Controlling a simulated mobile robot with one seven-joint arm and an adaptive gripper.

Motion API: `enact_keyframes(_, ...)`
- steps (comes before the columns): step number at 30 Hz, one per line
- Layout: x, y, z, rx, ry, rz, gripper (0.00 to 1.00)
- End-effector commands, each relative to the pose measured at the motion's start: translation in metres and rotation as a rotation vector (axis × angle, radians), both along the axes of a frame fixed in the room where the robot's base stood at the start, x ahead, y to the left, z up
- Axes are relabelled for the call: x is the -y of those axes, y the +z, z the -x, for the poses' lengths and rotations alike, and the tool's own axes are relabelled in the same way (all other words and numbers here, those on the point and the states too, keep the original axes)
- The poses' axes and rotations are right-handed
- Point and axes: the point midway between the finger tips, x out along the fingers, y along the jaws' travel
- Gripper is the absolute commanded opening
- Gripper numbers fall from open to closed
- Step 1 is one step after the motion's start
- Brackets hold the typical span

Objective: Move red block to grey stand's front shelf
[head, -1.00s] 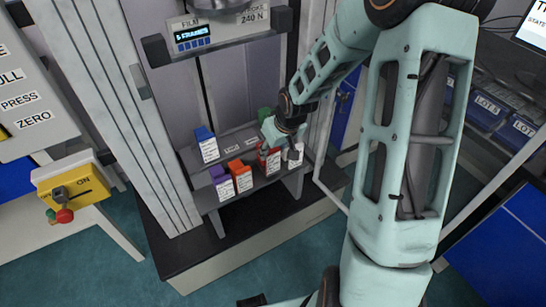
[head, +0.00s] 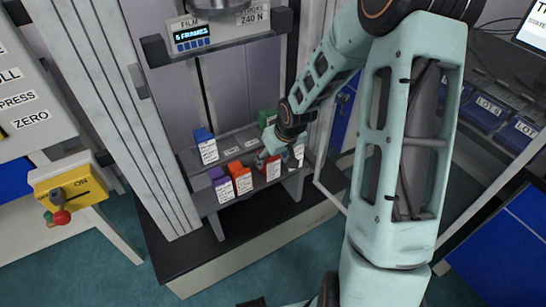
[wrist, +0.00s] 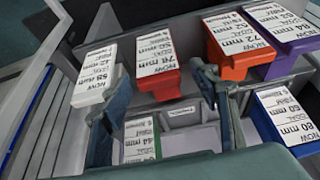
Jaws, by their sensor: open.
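The red block (head: 271,167) stands on the front shelf of the grey stand (head: 252,194), between the orange block and the white block. Its labelled face is visible and my gripper partly covers its top in the head view. In the wrist view, the red block (wrist: 158,66) shows beyond and between my fingers. My gripper (wrist: 155,100) is open and empty, with one finger toward the white block's side and the other toward the orange block's side. Whether either finger touches the red block cannot be told.
On the front shelf are a purple block (head: 222,187), an orange block (head: 241,179) and a white block (head: 297,157). The rear shelf holds a blue block (head: 206,147) at left and a green block (head: 267,118) at right. Rear shelf room lies between them.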

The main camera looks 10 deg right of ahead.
Motion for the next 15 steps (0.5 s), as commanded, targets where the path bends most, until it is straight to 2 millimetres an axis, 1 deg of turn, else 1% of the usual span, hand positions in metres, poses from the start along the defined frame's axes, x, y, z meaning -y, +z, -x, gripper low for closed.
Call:
enact_keyframes(2,0.001,0.007,0.000,0.001,0.000,0.001,0.56)
enact_keyframes(5,0.003,0.023,0.005,0.003,-0.004,0.000,0.56)
enact_keyframes(12,0.010,0.073,0.025,0.003,-0.003,0.001,0.56)
enact_keyframes(15,0.012,0.089,0.032,0.003,-0.003,0.001,0.56)
